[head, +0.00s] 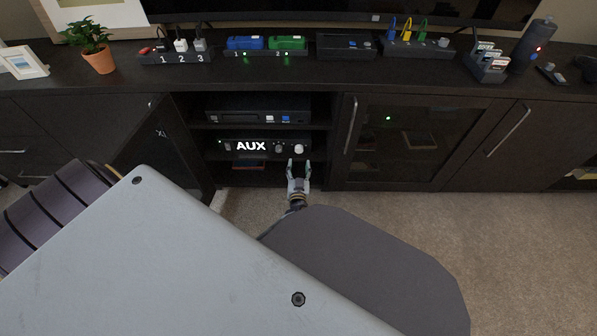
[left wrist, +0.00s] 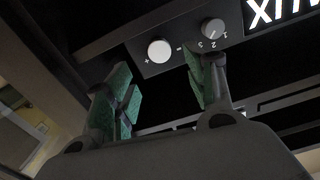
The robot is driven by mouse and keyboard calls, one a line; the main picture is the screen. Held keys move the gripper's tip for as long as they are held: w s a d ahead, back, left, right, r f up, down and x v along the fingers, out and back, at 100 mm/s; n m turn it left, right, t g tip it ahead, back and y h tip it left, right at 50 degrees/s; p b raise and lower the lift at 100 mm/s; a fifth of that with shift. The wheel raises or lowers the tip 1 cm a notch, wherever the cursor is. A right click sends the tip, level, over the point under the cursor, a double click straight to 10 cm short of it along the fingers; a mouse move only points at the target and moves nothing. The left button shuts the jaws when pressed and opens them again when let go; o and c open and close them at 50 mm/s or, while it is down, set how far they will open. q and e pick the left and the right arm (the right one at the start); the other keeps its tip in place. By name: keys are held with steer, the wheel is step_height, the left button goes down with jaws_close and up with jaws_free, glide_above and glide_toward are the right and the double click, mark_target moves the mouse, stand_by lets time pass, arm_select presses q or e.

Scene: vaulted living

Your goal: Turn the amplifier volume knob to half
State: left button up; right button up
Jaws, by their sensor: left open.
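The amplifier (head: 228,152) sits on a middle shelf of the open cabinet bay, with a lit AUX display. Its pale round volume knob (head: 299,149) is at the right of the front. In the left wrist view the volume knob (left wrist: 159,51) lies between plus and minus marks; I see no pointer on it. A grey selector knob (left wrist: 213,29) marked 1, 2, 3 is beside it. My left gripper (head: 299,164) is open just in front of the volume knob. In the left wrist view its green-padded fingers (left wrist: 157,72) are spread, with the knob framed between them, apparently untouched. My right gripper is not in view.
Another black device (head: 258,110) is on the shelf above. An open cabinet door (head: 165,150) stands left of the bay, and a closed glass door (head: 410,140) is right. Power strips, card holder and a plant (head: 98,48) stand on top. Carpet (head: 520,250) is clear at right.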

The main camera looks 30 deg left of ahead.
arm_select(q)
steer(key=shift+p+v, duration=0.9)
steer(key=shift+v, duration=1.85)
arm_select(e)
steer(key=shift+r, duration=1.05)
arm_select(q)
steer(key=d+r+m+g+h, duration=0.3)
steer(key=d+r+m+h, duration=0.4)
steer(key=d+h, duration=0.55)
steer(key=s+a+r+g+y, duration=0.1)
steer(key=s+r+g, duration=0.3)
steer(key=s, duration=0.6)
steer(key=s+r+g+y, duration=0.2)
steer(key=s+r+g, duration=0.2)
steer(key=s+r, duration=0.3)
steer(key=s, duration=0.4)
steer(key=shift+a+g+p, duration=0.35)
steer(key=shift+g, duration=0.05)
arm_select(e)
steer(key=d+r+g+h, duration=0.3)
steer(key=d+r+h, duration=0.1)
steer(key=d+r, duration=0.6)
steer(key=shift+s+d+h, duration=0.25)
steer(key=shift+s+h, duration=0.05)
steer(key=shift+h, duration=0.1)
